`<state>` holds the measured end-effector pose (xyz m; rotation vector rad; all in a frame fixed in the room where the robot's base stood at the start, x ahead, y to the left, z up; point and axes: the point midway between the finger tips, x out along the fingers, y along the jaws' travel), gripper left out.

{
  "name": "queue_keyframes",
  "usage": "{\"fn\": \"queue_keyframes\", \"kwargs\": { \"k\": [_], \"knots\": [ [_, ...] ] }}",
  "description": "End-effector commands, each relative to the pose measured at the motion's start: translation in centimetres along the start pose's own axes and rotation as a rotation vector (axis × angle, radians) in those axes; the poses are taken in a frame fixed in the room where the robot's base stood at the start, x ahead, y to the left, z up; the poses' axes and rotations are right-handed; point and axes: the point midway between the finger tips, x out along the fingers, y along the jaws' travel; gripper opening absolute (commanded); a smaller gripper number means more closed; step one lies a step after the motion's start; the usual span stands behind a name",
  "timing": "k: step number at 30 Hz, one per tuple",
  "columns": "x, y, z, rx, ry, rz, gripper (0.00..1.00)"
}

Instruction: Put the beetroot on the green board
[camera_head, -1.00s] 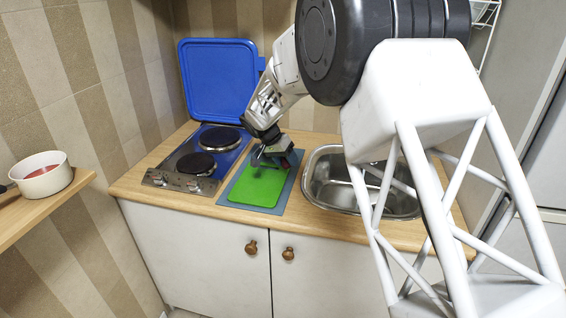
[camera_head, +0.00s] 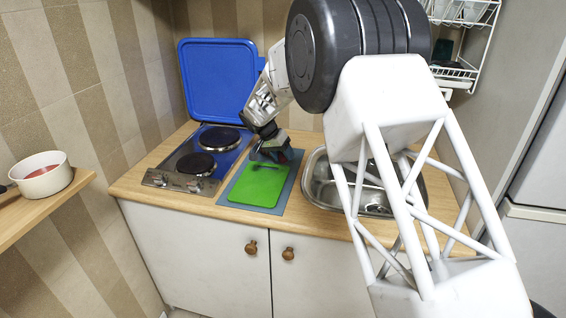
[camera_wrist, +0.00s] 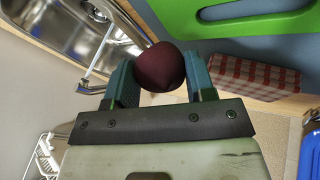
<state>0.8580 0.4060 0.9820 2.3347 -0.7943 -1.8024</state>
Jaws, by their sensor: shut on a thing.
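The dark red beetroot (camera_wrist: 160,66) is held between the two teal fingers of my gripper (camera_wrist: 161,80) in the wrist view. My gripper is shut on it. In the head view my gripper (camera_head: 270,153) is over the back end of the green board (camera_head: 257,190), and the beetroot cannot be made out there. The green board lies on a blue-grey mat on the worktop. In the wrist view the green board (camera_wrist: 225,22) is at the top right, beside the beetroot; the height between them is hard to tell.
The hob (camera_head: 190,165) with its raised blue lid (camera_head: 218,80) is left of the board. The sink (camera_head: 325,190) is to the right. A red checkered block or cloth (camera_wrist: 255,80) lies behind the board. A white pan (camera_head: 42,176) sits on the left shelf.

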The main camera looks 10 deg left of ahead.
Motion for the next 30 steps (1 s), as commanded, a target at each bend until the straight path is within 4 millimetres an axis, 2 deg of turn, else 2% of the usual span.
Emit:
{"fn": "queue_keyframes", "kwargs": {
  "k": [9,29,30],
  "knots": [
    [2.6,-1.1,0.9,-0.002,-0.001,0.001,0.25],
    [3.4,-1.4,1.2,-0.001,-0.001,0.001,0.25],
    [3.5,-1.4,1.2,-0.001,-0.001,0.001,0.51]
  ]
}}
